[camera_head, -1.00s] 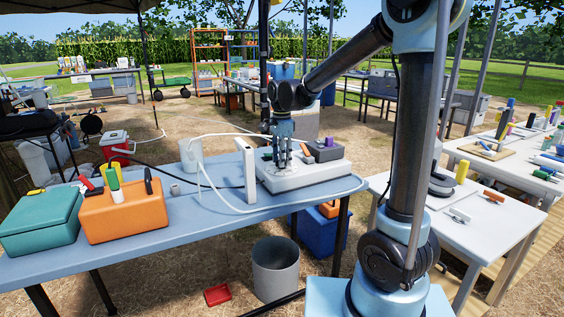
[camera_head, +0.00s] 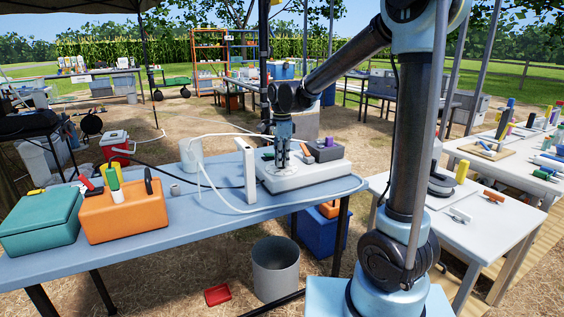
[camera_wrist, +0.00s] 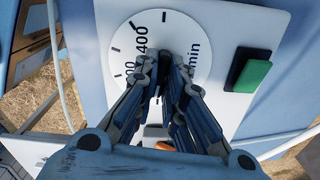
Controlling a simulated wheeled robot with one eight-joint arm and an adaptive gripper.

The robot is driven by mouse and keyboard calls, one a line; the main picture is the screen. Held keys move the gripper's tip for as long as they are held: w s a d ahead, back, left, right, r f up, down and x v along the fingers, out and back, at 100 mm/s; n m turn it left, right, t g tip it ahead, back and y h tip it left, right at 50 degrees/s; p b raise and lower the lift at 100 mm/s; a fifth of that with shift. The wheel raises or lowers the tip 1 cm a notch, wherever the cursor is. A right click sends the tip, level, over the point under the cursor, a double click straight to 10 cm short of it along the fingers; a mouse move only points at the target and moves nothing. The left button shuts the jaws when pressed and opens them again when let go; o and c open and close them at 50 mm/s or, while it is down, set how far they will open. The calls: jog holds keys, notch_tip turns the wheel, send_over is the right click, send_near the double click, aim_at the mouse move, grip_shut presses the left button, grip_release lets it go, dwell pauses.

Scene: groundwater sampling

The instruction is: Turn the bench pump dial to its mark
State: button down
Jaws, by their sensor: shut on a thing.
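The bench pump (camera_head: 305,180) is a low pale box on the blue table. In the wrist view its round white dial face (camera_wrist: 172,35) carries black tick marks, a "400", another partly covered number and "min". My gripper (camera_wrist: 172,62) points down over the dial, its fingers shut on the dial's knob. The fingers hide the knob and its pointer, so I cannot tell where it points. In the head view my gripper (camera_head: 283,158) stands over the left part of the pump's top.
A green rocker switch (camera_wrist: 248,75) sits right of the dial. A dark grey block (camera_head: 324,150) is on the pump. A white upright panel (camera_head: 246,170) and white tubing stand close on the left. Orange (camera_head: 122,215) and teal (camera_head: 42,222) cases occupy the table's left end.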

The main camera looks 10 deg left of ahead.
jog(key=m, duration=0.7)
jog(key=shift+a, duration=0.1)
jog(key=shift+m, duration=0.4)
jog(key=m, duration=0.5)
jog(key=shift+m, duration=0.4)
jog(key=c, duration=1.6)
grip_release()
jog(key=shift+r, duration=0.15)
notch_tip(320, 180, up, 12)
jog(key=shift+f, duration=0.2)
